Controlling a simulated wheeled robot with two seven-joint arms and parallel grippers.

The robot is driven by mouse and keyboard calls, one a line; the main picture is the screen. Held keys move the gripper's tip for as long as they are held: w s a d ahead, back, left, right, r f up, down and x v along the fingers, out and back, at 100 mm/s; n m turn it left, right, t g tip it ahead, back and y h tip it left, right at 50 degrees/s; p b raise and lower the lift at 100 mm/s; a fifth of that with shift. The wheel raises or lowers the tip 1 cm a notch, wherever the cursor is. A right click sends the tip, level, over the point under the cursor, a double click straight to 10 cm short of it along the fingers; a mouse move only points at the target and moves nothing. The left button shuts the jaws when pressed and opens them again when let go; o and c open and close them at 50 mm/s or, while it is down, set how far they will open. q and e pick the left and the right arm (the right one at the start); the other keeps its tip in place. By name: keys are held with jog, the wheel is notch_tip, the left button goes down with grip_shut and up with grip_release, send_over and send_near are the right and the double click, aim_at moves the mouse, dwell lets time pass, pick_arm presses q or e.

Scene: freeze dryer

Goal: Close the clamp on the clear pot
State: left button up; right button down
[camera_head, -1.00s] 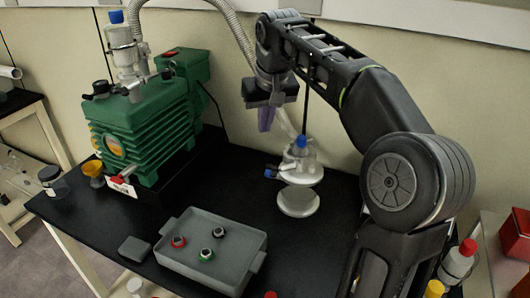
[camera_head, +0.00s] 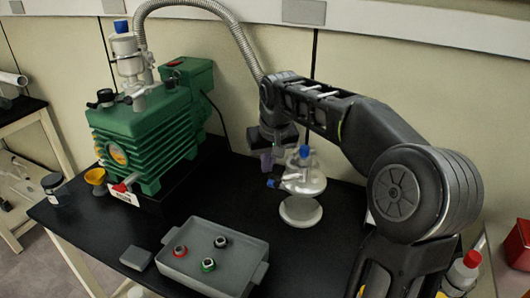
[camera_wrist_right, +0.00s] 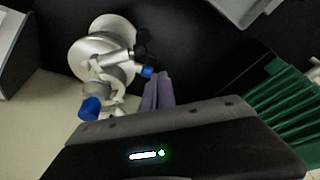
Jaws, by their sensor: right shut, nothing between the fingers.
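The clear pot (camera_head: 303,183) stands on the black bench, with pale discs and blue knobs on its top and side. It also shows in the right wrist view (camera_wrist_right: 103,50), where a dark fitting (camera_wrist_right: 143,46) and a blue cap lie on the side toward the fingers. I cannot clearly tell the clamp apart from the other fittings. My right gripper (camera_head: 267,163) is low, just left of and behind the pot. Its purple fingers (camera_wrist_right: 157,92) are together and empty, close beside the blue cap; whether they touch is unclear. My left gripper is out of view.
A green vacuum pump (camera_head: 150,130) with a ribbed hose (camera_head: 230,30) stands to the left. A grey tray (camera_head: 215,255) with several ringed parts sits in front. A small grey block (camera_head: 136,258) lies beside it. The bench is clear between pump and pot.

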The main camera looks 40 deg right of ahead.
aim_at(295, 178)
jog(key=shift+s+a, duration=0.25)
jog(key=shift+s, duration=0.25)
jog(key=shift+s, duration=0.15)
jog(key=shift+s+d+n+y, duration=0.25)
jog(key=shift+s+n, duration=0.3)
jog(key=shift+n, duration=0.2)
jog(key=shift+s+d+n+y, duration=0.1)
jog(key=shift+s+n+y, duration=0.1)
jog(key=shift+s+n, duration=0.4)
jog(key=shift+s+d+n+y, duration=0.25)
jog(key=shift+s+n, duration=0.2)
jog(key=shift+n, duration=0.4)
jog(key=shift+s+d+b, duration=0.3)
jog(key=shift+s+d, duration=0.2)
jog(key=shift+s, duration=0.3)
jog(key=shift+s+d, duration=0.65)
jog(key=shift+d, duration=0.2)
